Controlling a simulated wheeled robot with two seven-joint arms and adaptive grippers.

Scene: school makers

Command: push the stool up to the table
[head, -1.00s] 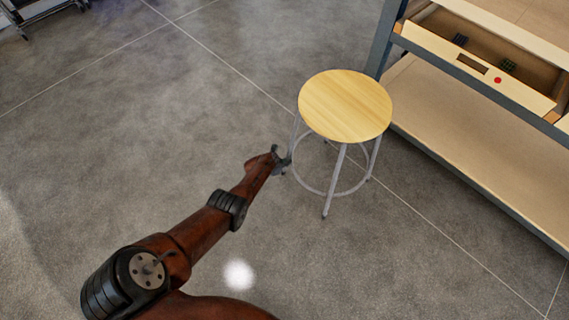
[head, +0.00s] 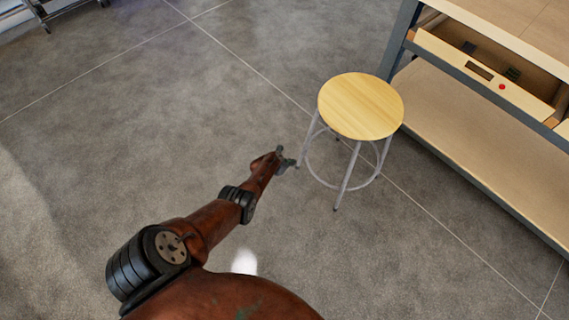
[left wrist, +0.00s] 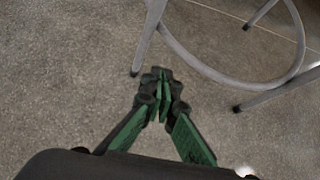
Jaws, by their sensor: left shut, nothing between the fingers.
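The stool (head: 361,106) has a round pale wooden seat, grey metal legs and a ring low between them. It stands upright on the floor in the head view, close to the left front corner of the table (head: 490,45). My left gripper (head: 284,160) is low, just left of the stool's legs, shut and empty. In the left wrist view, the closed fingertips (left wrist: 162,76) are near the foot of a stool leg (left wrist: 148,38), with the ring to the right. I cannot tell whether they touch. My right gripper is not in view.
The table has an open drawer (head: 480,70) with small dark items and a red dot on its front. A lower shelf (head: 470,142) lies beneath it. The grey floor left of the stool is clear. A wheeled frame (head: 45,15) stands at the far upper left.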

